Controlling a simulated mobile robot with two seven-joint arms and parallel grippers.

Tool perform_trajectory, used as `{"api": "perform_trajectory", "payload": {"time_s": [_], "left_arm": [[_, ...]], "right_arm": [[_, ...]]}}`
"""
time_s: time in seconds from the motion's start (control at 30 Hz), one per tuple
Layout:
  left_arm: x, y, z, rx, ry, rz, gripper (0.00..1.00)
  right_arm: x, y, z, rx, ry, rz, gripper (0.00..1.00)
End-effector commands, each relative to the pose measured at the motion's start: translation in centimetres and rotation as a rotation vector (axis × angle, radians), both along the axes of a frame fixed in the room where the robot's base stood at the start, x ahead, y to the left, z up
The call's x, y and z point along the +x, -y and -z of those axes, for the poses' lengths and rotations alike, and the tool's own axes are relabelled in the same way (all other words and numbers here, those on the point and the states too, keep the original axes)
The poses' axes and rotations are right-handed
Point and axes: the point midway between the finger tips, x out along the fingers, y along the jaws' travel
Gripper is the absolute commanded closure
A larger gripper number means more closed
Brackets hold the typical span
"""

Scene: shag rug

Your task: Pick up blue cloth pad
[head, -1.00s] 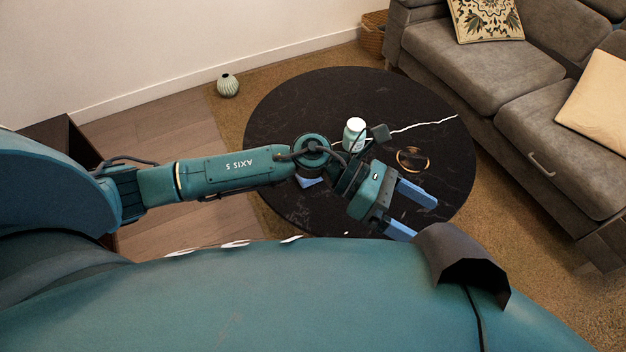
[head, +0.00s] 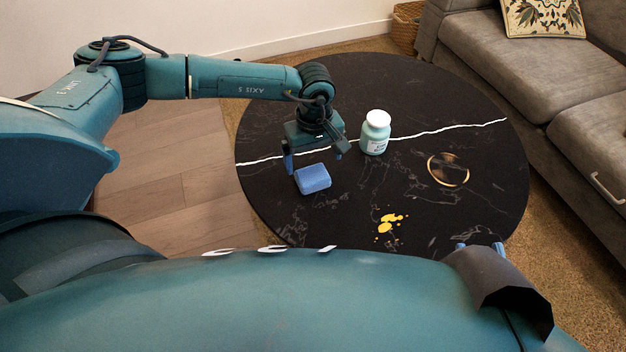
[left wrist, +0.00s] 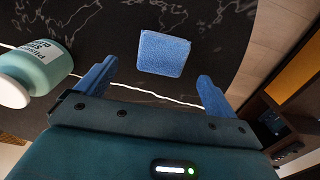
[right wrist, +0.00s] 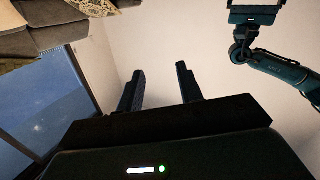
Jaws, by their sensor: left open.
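The blue cloth pad (head: 313,179) is a small thick block lying on the black round table (head: 470,215), near its left side. My left gripper (head: 316,160) points down just behind and above the pad in the head view. It is open and empty. In the left wrist view the pad (left wrist: 164,54) shows beyond the fingertips, in line with the gap between the fingers (left wrist: 154,77), touching neither. My right gripper (right wrist: 160,70) is open and empty in the right wrist view.
A teal bottle with a white cap (head: 375,133) stands right of my left gripper; it also shows in the left wrist view (left wrist: 40,68). A yellow spill (head: 388,223) and a gold-rimmed round item (head: 448,170) are on the table. A grey sofa (head: 510,70) stands at right.

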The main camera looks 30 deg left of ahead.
Motion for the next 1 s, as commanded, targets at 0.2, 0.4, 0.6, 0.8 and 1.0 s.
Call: {"api": "perform_trajectory", "payload": {"time_s": [0.2, 0.4, 0.6, 0.8, 1.0], "left_arm": [[-0.1, 0.0, 1.8, -0.001, -0.001, 0.000, 0.06], [-0.5, -0.2, 4.9, -0.001, -0.002, -0.001, 0.06], [-0.4, -0.2, 6.4, -0.002, -0.001, -0.001, 0.06], [-0.4, -0.2, 6.3, -0.003, 0.000, -0.001, 0.06], [-0.4, -0.2, 6.3, -0.003, 0.000, -0.001, 0.21]], "right_arm": [[0.0, -0.2, 0.1, 0.003, 0.033, -0.008, 0.64], [-0.2, -0.6, 0.3, 0.008, 0.106, -0.031, 0.64], [-0.3, -0.9, 0.0, 0.014, 0.150, -0.045, 0.64], [-0.3, -0.9, -0.1, 0.014, 0.152, -0.046, 0.64], [-0.3, -0.9, -0.1, 0.014, 0.152, -0.046, 0.64]]}}
